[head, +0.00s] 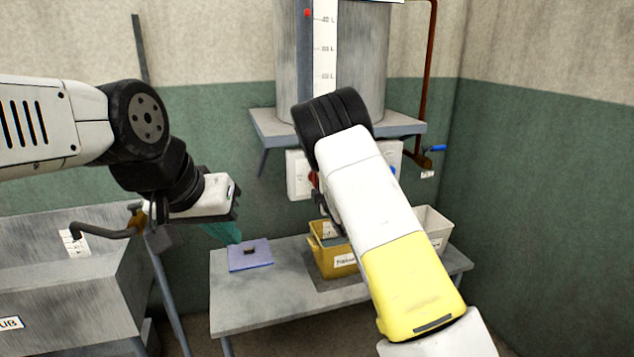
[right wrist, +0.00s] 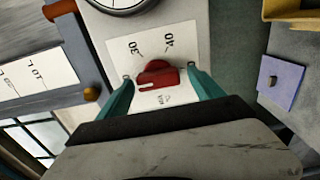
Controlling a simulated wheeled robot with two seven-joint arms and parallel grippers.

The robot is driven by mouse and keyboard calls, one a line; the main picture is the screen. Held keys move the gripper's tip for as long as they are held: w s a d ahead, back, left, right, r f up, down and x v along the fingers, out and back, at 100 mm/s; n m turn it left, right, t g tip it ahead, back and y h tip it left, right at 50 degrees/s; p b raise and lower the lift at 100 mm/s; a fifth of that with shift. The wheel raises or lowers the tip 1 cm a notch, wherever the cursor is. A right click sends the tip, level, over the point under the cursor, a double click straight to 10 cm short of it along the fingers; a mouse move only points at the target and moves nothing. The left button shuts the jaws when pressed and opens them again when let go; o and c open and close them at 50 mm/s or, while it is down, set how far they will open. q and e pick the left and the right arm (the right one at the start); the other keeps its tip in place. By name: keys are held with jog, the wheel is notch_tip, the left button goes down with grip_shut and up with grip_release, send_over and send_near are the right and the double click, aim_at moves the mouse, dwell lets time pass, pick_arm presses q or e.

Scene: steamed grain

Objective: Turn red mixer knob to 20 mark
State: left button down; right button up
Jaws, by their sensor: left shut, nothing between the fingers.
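The red mixer knob (right wrist: 157,76) sits on a white dial plate (right wrist: 122,48) in the right wrist view. The marks 30 and 40 are readable on its far side; the lettering on the near side is too small to read surely. My right gripper (right wrist: 159,72) is open, with one teal finger on each side of the knob and a small gap visible at each. In the head view only a sliver of red (head: 313,179) shows, as my right arm hides the rest. My left gripper (head: 222,233) is shut and empty, left of the panel.
A blue pad (head: 250,262) with a small dark block lies on the grey table (head: 235,312). A yellow bin (head: 338,268) and a white bin (head: 433,228) stand to its right. A metal tank (head: 300,60) is above; a trough (head: 70,290) is at left.

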jog(key=shift+s, duration=0.1)
jog(key=v, duration=0.7)
jog(key=shift+s, duration=0.25)
jog(key=shift+d+r, duration=0.1)
jog(key=shift+d, duration=0.05)
jog(key=s+d+r+m+g+h, duration=0.4)
jog(key=s+d+r+m, duration=0.4)
jog(key=d+m, duration=0.3)
jog(key=s+r+m+g, duration=0.2)
jog(key=s+m, duration=0.3)
jog(key=s, duration=1.1)
jog(key=s+r+m+g, duration=0.2)
jog(key=s+m+g, duration=0.3)
jog(key=s, duration=1.1)
jog(key=shift+d+r+y, duration=0.3)
jog(key=shift+d+r, duration=0.1)
jog(key=shift+d, duration=0.05)
